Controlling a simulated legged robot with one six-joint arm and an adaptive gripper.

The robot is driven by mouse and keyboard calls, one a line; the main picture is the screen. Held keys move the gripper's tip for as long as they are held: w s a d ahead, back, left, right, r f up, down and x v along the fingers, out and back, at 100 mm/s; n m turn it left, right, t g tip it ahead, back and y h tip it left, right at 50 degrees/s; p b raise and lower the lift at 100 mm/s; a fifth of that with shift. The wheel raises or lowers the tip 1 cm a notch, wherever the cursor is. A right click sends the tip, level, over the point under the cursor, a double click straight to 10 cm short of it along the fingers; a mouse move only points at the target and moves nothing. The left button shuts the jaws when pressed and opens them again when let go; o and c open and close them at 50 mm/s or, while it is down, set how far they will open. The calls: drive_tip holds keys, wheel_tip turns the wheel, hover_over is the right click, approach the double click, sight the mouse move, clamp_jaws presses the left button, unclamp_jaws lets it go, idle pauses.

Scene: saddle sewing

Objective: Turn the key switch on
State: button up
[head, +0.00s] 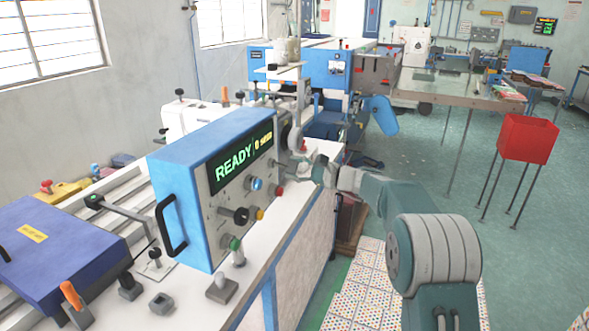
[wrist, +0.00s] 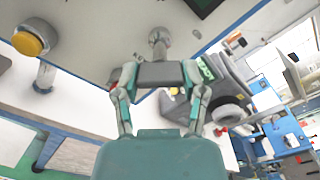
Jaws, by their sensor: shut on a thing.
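The blue and grey control box (head: 185,150) stands on the white machine table, its screen (head: 240,158) lit with green "READY" lettering. Its front carries several knobs and buttons, among them a black knob (head: 240,216), a blue one (head: 257,184) and a red one (head: 279,191). My gripper (head: 308,168) is at the right of the box front. In the wrist view my gripper (wrist: 158,76) is shut on a dark grey bar (wrist: 160,72), which looks like the key switch handle. A small silver cylinder (wrist: 158,42) shows just beyond it. The key switch is hard to make out in the head view.
A yellow button (wrist: 30,40) shows at the wrist view's upper left. The sewing machinery (head: 290,120) is close behind my gripper. A red bin (head: 528,138) stands at right on open floor.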

drive_tip(key=shift+f, duration=0.4)
drive_tip(key=o, duration=1.1)
drive_tip(key=shift+w, duration=0.1)
drive_tip(key=shift+o, duration=0.2)
drive_tip(key=shift+r, duration=0.15)
drive_tip(key=v, duration=1.2)
drive_tip(key=shift+a, duration=0.1)
